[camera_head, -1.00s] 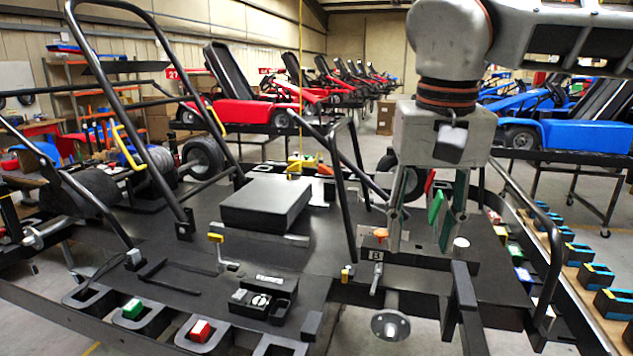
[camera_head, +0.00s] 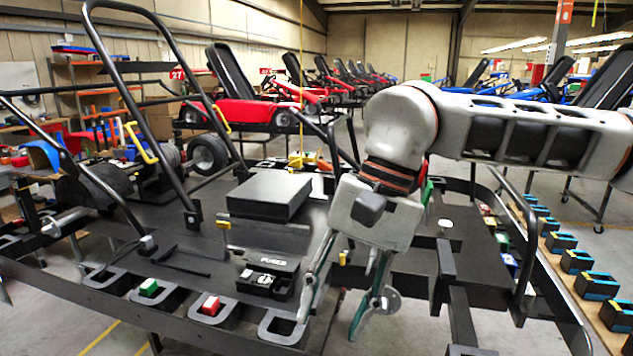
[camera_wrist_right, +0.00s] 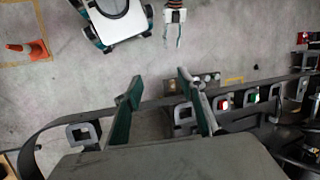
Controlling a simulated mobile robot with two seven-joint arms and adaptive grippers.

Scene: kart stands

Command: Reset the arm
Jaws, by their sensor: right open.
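My right gripper (camera_head: 330,325) is open and empty, with its fingers pointing down at the near edge of the black kart stand (camera_head: 165,240). In the right wrist view, the right gripper (camera_wrist_right: 160,78) shows two separate teal-lined fingers with nothing between them. A small gripper-like shape, probably my left gripper (camera_wrist_right: 173,28), shows at the top of that view, too small to tell its state. The left arm does not show in the head view.
A fuse box (camera_head: 268,275), a green block (camera_head: 148,287) and a red block (camera_head: 210,305) sit on the stand. A black box (camera_head: 270,195) lies behind. Black tube bars rise at the left. An orange cone (camera_wrist_right: 38,50) stands on the floor.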

